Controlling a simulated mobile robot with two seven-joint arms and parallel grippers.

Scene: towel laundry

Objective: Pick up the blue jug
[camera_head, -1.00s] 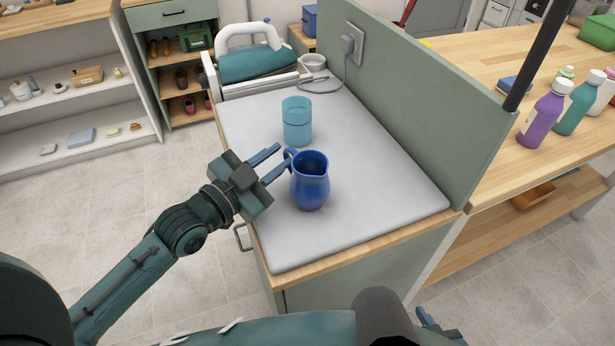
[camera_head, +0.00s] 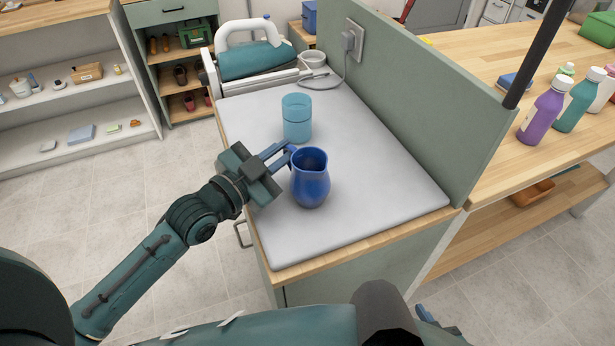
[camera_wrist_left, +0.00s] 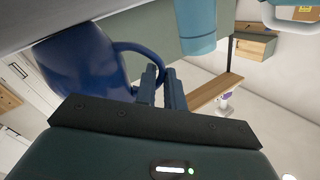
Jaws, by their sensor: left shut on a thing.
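The blue jug (camera_head: 311,182) stands upright on the grey padded top (camera_head: 375,190) of the cabinet, its handle toward the left. My left gripper (camera_head: 284,155) reaches in from the left and is shut on the jug's handle. In the left wrist view the jug (camera_wrist_left: 75,65) fills the upper left, and its handle runs to the fingers of my left gripper (camera_wrist_left: 160,90). My right gripper (camera_head: 436,325) shows only in part at the bottom edge, and its fingers cannot be made out.
A translucent light-blue cup (camera_head: 297,119) stands just behind the jug. A green divider panel (camera_head: 420,110) rises along the right side. Bottles, including a purple one (camera_head: 541,115), stand on the wooden table at right.

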